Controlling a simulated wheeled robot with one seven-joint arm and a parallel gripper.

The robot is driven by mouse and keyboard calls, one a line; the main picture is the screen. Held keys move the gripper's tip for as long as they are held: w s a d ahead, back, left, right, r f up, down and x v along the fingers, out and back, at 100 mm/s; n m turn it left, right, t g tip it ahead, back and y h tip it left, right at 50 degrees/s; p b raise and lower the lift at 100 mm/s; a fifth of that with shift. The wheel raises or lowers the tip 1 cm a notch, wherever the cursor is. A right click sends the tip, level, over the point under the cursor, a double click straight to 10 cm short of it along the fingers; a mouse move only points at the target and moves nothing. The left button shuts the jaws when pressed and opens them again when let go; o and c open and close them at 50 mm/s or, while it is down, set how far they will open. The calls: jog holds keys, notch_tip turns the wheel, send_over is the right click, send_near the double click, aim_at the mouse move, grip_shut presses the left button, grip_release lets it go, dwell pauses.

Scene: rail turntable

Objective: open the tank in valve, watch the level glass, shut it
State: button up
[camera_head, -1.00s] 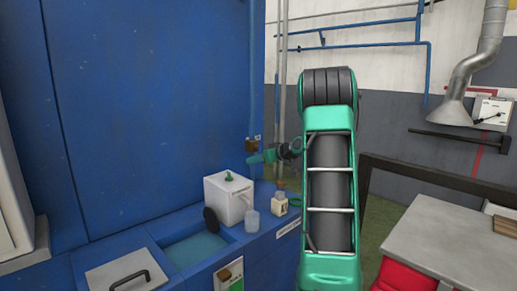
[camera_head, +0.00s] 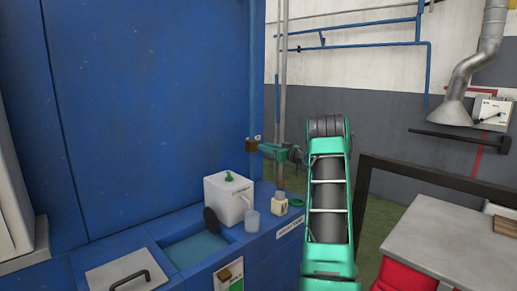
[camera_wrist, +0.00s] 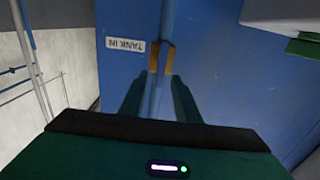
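My gripper (camera_head: 266,149) is beside a brown block (camera_head: 251,145) on the thin blue pipe at the blue wall's right edge. In the wrist view my dark green fingers (camera_wrist: 158,80) stand apart, with blue between them. Ochre pieces (camera_wrist: 153,58) show at the fingertips; I cannot tell whether they are touched. A white "TANK IN" label (camera_wrist: 124,52) reads upside down just left of them. The valve's handle position is unclear. An open basin with blue-green liquid (camera_head: 195,248) is below. I cannot make out the level glass.
A white box (camera_head: 225,190) with a green top, a clear cup (camera_head: 251,220) and a small bottle (camera_head: 280,203) stand on the blue counter (camera_head: 262,240) below my gripper. A grey table (camera_head: 450,240) and a dark frame (camera_head: 420,175) are at the right.

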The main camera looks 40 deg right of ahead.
jog(key=shift+w, duration=2.25)
grip_shut()
